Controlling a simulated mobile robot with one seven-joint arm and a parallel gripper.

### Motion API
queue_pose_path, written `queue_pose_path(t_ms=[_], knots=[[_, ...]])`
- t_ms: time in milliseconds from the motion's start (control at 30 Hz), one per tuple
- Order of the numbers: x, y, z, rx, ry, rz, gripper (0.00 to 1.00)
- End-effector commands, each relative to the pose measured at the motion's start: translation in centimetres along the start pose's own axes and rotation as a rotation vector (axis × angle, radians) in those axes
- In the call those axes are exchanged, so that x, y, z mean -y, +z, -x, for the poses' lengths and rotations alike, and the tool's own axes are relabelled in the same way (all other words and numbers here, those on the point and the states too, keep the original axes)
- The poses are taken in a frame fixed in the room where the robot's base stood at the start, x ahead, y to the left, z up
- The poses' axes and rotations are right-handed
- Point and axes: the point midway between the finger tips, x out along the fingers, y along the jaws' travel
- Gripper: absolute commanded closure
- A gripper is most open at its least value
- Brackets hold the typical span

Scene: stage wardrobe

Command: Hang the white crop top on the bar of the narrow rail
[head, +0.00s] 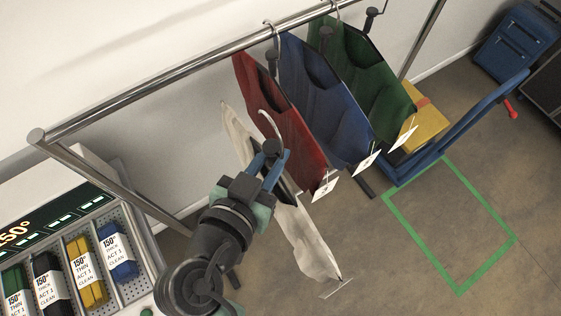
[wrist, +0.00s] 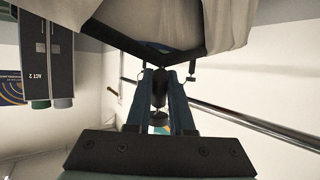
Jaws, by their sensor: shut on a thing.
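My gripper (head: 268,158) is shut on the dark hanger of the white crop top (head: 306,240), with its blue fingers also in the wrist view (wrist: 160,85). The white top hangs tilted on both sides of my gripper, and its cloth fills the top of the wrist view (wrist: 185,18). Its pale hook (head: 268,122) rises above my fingers, apart from the bar. The metal bar (head: 165,78) of the rail runs from lower left to upper right in the head view. It holds a red top (head: 278,110), a blue top (head: 318,90) and a green top (head: 365,75). The bar's left stretch is bare.
A rack of folded, labelled cloths (head: 85,275) stands at the lower left. A blue trolley (head: 460,125) with a yellow box (head: 420,125) stands behind the garments. A green tape outline (head: 485,268) marks empty floor. A blue suitcase (head: 515,42) stands at the upper right.

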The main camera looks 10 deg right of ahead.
Motion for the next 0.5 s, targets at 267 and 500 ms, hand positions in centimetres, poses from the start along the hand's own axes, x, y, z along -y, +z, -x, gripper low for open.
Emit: queue_pose_path(t_ms=[267, 500], knots=[[2.0, -0.6, -1.1, -0.002, -0.001, -0.001, 1.00], [3.5, -1.0, -2.1, -0.003, -0.001, -0.002, 1.00]])
